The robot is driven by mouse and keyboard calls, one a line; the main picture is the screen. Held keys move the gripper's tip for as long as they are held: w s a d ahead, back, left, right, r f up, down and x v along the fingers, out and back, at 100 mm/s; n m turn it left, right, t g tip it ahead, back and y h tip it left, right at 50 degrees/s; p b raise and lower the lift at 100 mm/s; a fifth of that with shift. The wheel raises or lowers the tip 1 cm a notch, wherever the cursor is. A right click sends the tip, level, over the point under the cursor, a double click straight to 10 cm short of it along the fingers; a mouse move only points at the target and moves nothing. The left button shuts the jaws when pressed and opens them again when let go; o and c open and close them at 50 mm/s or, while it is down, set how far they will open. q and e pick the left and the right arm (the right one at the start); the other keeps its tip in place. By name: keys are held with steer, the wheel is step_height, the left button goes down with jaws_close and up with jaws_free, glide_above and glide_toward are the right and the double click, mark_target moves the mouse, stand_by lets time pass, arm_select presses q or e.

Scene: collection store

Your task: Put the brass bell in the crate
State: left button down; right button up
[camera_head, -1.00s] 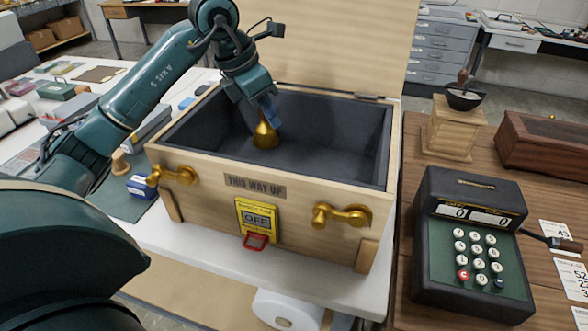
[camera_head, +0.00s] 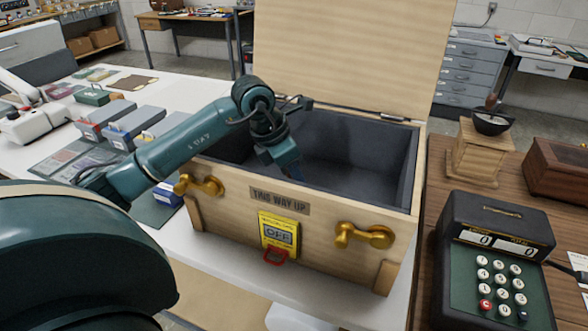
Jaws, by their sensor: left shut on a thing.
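The wooden crate (camera_head: 225,175) stands on the white table with its lid raised at the back and a dark padded inside. "THIS WAY UP" is on its front. My left gripper (camera_head: 290,171) reaches down into the crate, near the front wall. Its fingertips are hidden behind the front edge. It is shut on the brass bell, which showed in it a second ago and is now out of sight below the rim. My right gripper is not in view.
Brass latches (camera_head: 365,236) and a yellow tag (camera_head: 279,232) with a red piece are on the crate's front. A black cash register (camera_head: 495,260) and a wooden grinder (camera_head: 480,150) stand on the brown table at right. Grey boxes (camera_head: 135,125) lie on the white table at left.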

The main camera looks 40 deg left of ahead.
arm_select(q)
steer(key=shift+f, duration=0.15)
steer(key=c, duration=1.3)
jaws_free()
steer(key=v, duration=1.2)
steer(key=shift+r, duration=0.25)
